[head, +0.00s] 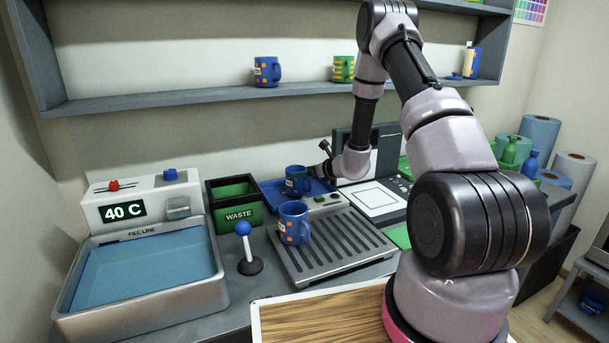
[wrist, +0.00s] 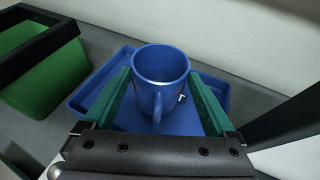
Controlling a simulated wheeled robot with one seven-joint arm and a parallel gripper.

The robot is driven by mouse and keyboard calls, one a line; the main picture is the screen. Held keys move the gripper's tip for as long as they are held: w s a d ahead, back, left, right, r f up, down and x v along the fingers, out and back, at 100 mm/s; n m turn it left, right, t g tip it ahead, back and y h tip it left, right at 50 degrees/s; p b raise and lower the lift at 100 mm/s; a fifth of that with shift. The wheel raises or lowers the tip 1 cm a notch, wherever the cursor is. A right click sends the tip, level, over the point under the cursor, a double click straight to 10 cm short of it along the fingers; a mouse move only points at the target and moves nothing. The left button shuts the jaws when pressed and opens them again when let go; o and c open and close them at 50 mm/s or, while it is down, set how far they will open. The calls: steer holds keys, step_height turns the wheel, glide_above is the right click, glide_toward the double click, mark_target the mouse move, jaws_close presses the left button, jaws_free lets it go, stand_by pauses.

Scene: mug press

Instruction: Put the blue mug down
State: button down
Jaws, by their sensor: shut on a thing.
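A blue mug (wrist: 160,65) is between the green fingers of my gripper (wrist: 159,78), which is shut on it. The mug is upright, its handle toward my wrist, and its inside looks empty. I cannot tell whether the mug's base touches the tray.
Another blue mug (head: 293,224) with an orange patch stands on the grey slatted rack (head: 335,250) in front. A green waste bin (head: 236,200) is left of the tray. A blue-knobbed lever (head: 246,245) and a water basin (head: 145,270) are farther left. A shelf (head: 200,96) runs above.

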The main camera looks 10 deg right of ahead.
steer(key=shift+f, duration=0.35)
